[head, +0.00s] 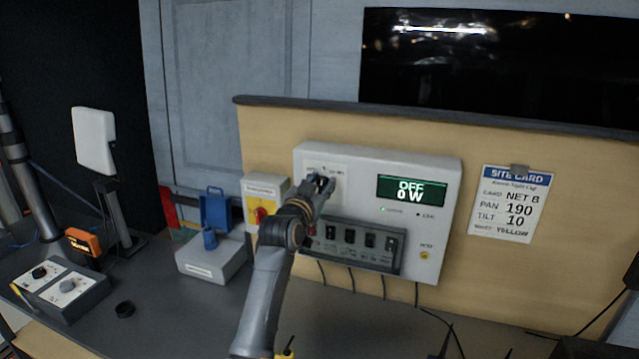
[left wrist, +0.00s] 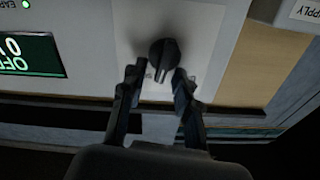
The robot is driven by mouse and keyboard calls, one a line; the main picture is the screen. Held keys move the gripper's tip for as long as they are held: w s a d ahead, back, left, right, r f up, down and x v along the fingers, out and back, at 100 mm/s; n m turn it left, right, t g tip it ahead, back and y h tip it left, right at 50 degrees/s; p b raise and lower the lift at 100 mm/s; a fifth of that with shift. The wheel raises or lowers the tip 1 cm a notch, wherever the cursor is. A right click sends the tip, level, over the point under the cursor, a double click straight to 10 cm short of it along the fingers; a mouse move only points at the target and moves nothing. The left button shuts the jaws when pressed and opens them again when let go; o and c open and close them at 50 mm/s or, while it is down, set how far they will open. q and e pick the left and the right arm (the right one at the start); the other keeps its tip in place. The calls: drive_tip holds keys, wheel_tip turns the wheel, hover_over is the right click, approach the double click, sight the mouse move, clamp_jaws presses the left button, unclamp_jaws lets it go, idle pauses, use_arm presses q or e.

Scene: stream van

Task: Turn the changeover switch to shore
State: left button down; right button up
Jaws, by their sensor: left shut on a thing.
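The changeover switch is a black rotary knob (left wrist: 163,58) on a pale plate at the upper left of the white power panel (head: 432,240). In the head view my left gripper (head: 320,183) reaches up to it and largely hides it. In the left wrist view my left gripper (left wrist: 155,82) has one finger on each side of the knob's lower part, shut on it. The knob's pointer and position labels are too small or covered to read. The panel's green display (head: 411,190) reads OFF 0 W. My right gripper is not seen.
A row of black switches (head: 350,243) sits below the knob. A grey box with a blue handle (head: 212,262) and a control box (head: 62,288) are on the desk. A site card (head: 510,203) hangs at right.

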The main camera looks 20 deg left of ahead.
use_arm(q)
drive_tip(key=m, duration=0.2)
drive_tip(key=shift+d+m, duration=0.15)
drive_tip(key=shift+m, duration=0.25)
drive_tip(key=shift+d+f+m+p, duration=0.15)
drive_tip(key=shift+m+p, duration=0.2)
drive_tip(key=shift+m, duration=0.55)
drive_tip(key=shift+d+f+m+p, duration=0.15)
drive_tip(key=shift+m+p, duration=0.2)
drive_tip(key=shift+m, duration=0.55)
drive_tip(key=c, duration=1)
unclamp_jaws()
